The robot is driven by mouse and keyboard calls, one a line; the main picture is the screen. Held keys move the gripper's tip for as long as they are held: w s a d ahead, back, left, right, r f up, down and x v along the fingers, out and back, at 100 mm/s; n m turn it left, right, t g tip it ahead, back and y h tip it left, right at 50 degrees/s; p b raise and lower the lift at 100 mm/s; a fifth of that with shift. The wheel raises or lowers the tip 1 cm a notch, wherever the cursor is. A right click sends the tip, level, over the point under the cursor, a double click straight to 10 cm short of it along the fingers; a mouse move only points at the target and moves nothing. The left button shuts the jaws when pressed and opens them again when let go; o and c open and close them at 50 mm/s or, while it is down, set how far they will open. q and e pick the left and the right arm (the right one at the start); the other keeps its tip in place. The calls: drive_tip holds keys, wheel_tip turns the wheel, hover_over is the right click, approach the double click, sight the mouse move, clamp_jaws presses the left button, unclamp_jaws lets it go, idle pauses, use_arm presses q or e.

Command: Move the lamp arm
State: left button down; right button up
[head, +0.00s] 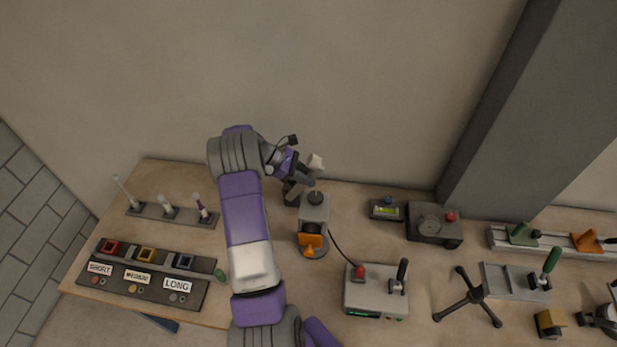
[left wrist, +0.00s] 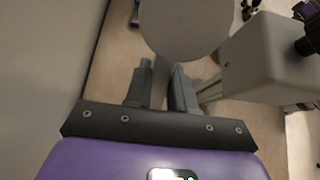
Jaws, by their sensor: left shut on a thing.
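The lamp (head: 314,210) seems to be the grey box-shaped unit on a round dark base, with a dark knob on top and an orange part in front. My left gripper (head: 298,187) is at its upper left, pointing down. In the left wrist view the gripper (left wrist: 163,88) is shut on a pale, narrow bar, apparently the lamp arm (left wrist: 160,84). A pale round disc (left wrist: 185,25) lies just beyond the fingers and hides part of the bar. The grey box (left wrist: 268,58) stands to the right of the fingers. My right gripper is not in view.
A grey control box (head: 375,291) with a red button and black lever stands right of the lamp, joined by a cable. A dial box (head: 434,224) is behind it. A black tripod (head: 468,297) stands farther right. A labelled panel (head: 140,280) lies left. The wall is close behind.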

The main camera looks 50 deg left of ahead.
use_arm(q)
drive_tip(key=shift+f, duration=0.15)
drive_tip(key=c, duration=1)
unclamp_jaws()
drive_tip(key=shift+c, duration=0.2)
drive_tip(key=v, duration=0.7)
drive_tip(key=shift+s+a, duration=0.2)
drive_tip(key=shift+r, duration=0.25)
